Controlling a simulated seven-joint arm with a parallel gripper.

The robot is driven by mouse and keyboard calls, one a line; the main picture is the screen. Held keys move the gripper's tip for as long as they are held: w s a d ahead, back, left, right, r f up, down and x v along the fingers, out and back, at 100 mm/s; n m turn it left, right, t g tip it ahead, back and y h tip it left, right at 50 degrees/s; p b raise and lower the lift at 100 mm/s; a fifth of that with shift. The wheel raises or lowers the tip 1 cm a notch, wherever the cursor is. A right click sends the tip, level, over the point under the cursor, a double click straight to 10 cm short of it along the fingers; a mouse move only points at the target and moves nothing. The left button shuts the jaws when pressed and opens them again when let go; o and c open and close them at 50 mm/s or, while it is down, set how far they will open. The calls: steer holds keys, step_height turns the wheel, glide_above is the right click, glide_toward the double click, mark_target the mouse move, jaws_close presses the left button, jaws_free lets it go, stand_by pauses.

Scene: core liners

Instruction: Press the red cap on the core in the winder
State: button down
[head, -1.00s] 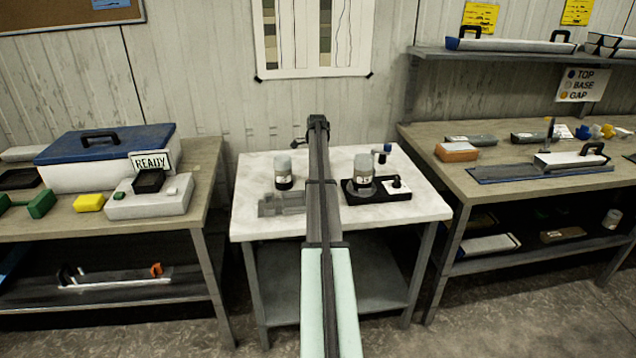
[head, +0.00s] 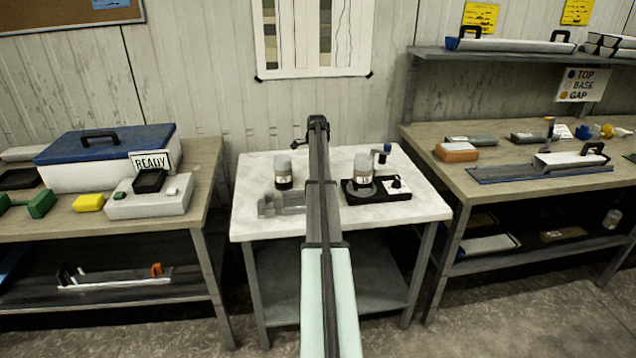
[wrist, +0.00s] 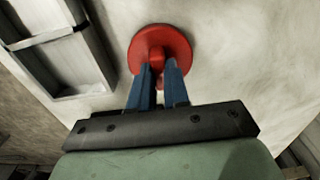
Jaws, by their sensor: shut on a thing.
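In the wrist view my gripper (wrist: 158,80) is shut on the red cap (wrist: 146,45), its blue fingers on the cap's raised middle part. The cap is a round disc above the pale tabletop; I cannot tell whether it touches it. In the head view my arm hides the fingers and the cap. The winder (head: 400,194) is a black base with a crank on the right of the white table. A clear-topped core (head: 363,171) with a pale label stands upright in it.
A second, similar core (head: 283,172) stands left of my arm on the white table (head: 250,221). A grey divided tray (head: 283,204) lies in front of it and shows in the wrist view (wrist: 57,38). Side benches (head: 425,150) flank the table.

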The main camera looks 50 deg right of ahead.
steer(key=shift+r, duration=0.15)
steer(key=shift+r, duration=2.85)
steer(key=shift+a, duration=0.1)
